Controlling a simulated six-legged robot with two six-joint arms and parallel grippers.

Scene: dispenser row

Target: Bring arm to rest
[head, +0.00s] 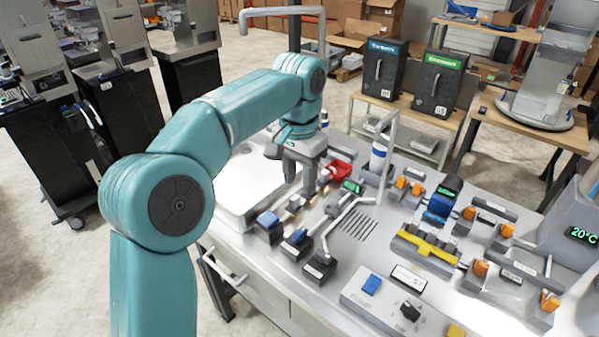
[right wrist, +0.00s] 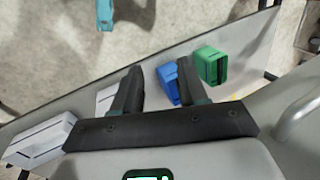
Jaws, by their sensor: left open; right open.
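My left arm reaches in from the left in the head view, bent at the elbow. Its gripper (head: 308,197) points down over the bench (head: 345,278), open, close to a row of blue-and-grey dispensers. Whether it touches anything there I cannot tell. I cannot make out the right gripper in the head view.
A yellow-topped rack (head: 427,246) and a grey 20°C unit (head: 575,225) stand to the right. Black cabinets line the back.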

